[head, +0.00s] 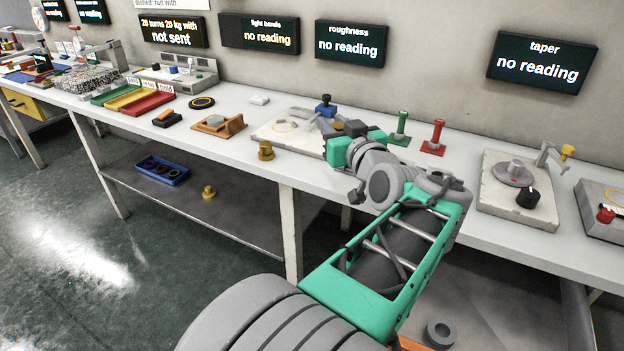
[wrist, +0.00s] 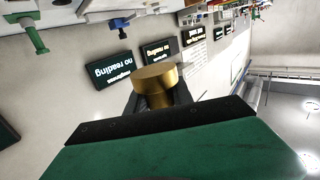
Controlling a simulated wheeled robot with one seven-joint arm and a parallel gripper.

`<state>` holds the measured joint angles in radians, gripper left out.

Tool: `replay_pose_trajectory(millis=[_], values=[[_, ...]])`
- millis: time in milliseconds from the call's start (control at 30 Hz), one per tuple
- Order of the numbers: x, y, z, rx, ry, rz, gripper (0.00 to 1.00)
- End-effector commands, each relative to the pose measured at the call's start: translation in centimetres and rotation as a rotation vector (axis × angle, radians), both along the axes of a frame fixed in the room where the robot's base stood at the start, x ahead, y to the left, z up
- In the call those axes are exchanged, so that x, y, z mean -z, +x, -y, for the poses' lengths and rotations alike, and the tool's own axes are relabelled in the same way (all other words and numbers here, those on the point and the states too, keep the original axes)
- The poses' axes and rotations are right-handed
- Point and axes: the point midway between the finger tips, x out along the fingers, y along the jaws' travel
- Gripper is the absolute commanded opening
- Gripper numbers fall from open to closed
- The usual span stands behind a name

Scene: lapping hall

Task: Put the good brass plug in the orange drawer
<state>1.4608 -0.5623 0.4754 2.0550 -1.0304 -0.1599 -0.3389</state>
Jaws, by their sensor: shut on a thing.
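My gripper (wrist: 158,99) is shut on a brass plug (wrist: 156,79) in the wrist view; its round, wide head shows beyond the dark fingers. A second brass plug (head: 265,151) stands on the bench front, left of my arm. A third brass plug (head: 209,192) is on the lower shelf. A yellow-orange drawer front (head: 24,103) shows under the far left bench; I cannot tell if it is the orange drawer. An orange strip (head: 412,344) at the bottom edge is mostly hidden.
The bench (head: 235,112) holds green, yellow and red trays (head: 150,103), a stone plate (head: 275,129), green and red stands (head: 432,147), and a taper gauge (head: 514,172). A blue tray (head: 162,170) is on the lower shelf. A grey ring (head: 441,332) lies low at the right.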

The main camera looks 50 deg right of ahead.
Motion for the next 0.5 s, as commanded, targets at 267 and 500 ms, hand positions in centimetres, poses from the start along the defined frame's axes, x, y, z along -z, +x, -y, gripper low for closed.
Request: replay_pose_trajectory(millis=[267,500], values=[[2.0,1.2,-2.8,-0.128,0.003,0.001,0.00],[2.8,1.4,-3.2,-0.143,-0.002,0.001,0.00]])
